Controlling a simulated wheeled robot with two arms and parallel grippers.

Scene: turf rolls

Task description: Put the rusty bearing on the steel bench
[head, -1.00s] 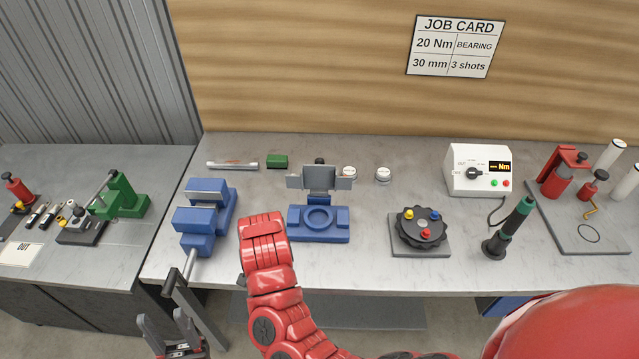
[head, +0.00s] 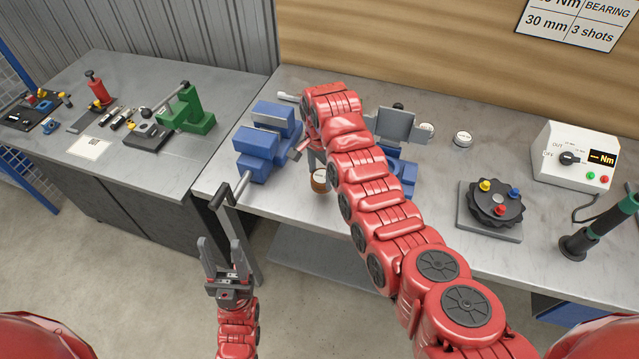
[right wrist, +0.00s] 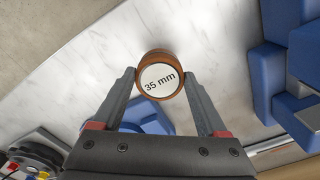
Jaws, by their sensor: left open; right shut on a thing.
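The rusty bearing (head: 319,181) is a brown ring with a white top face; in the right wrist view its label (right wrist: 160,81) reads "35 mm". My right gripper (right wrist: 160,88) is shut on it, one finger on each side. In the head view that gripper is mostly hidden behind my right arm. The bearing shows over the front part of the grey bench (head: 437,172), right of the blue vise (head: 263,150); whether it touches the top I cannot tell. My left gripper (head: 222,252) is open and empty, in front of the bench.
A blue fixture (head: 404,175) stands partly behind my right arm. A black turntable (head: 492,204) and a white meter box (head: 573,157) stand further right. A second grey bench (head: 165,178) with tools is at left. The vise handle (head: 222,195) sticks out over the front edge.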

